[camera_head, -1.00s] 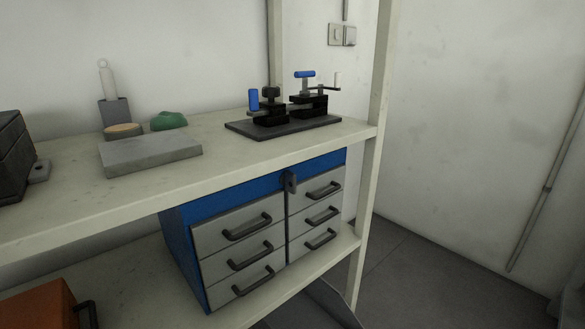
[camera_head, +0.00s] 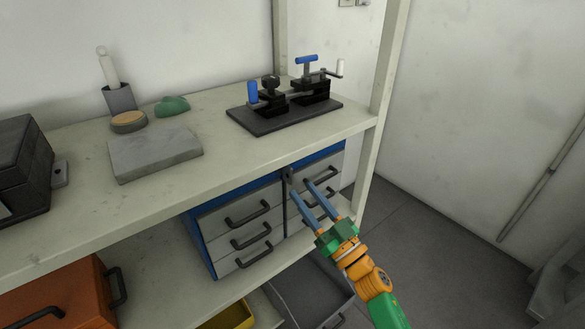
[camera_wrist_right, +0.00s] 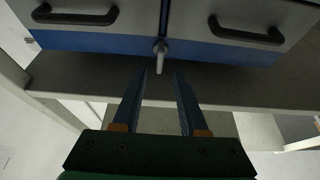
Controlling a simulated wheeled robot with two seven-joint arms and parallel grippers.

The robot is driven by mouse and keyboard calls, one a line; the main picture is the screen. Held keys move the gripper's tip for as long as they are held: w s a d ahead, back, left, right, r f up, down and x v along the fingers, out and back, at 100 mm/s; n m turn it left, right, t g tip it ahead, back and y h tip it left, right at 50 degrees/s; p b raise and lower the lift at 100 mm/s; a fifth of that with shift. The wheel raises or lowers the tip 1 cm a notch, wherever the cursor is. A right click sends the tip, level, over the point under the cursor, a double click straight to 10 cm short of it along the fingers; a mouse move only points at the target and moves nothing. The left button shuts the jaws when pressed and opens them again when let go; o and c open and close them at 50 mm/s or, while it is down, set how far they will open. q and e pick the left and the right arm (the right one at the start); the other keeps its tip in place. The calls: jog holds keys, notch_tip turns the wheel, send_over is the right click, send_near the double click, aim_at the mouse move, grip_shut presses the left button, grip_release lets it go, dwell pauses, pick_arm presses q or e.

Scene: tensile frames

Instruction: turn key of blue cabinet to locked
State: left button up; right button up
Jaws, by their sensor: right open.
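The blue cabinet (camera_head: 203,250) stands on the lower shelf, with grey drawers in two columns. Its key (camera_head: 288,174) is on the blue strip above the drawers, between the columns; it shows small in the head view. In the right wrist view, the grey key (camera_wrist_right: 160,50) points along the line of the divider. My right gripper (camera_head: 300,188) is in front of the cabinet, open and empty. In the right wrist view, its fingertips (camera_wrist_right: 161,73) lie on either side of the key's line; I cannot tell the remaining depth. My left gripper is not in view.
The upper shelf (camera_head: 215,165) overhangs the cabinet top. A shelf post (camera_head: 376,140) stands to the right. A black fixture (camera_head: 285,115) and a grey slab (camera_head: 155,152) sit on the upper shelf. An orange box (camera_head: 60,295) is at lower left, and a grey bin (camera_head: 305,292) is below.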

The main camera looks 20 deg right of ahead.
aim_at(292, 178)
jog(key=x, duration=0.5)
jog(key=shift+w+a, duration=0.1)
jog(key=shift+w, duration=0.25)
grip_shut()
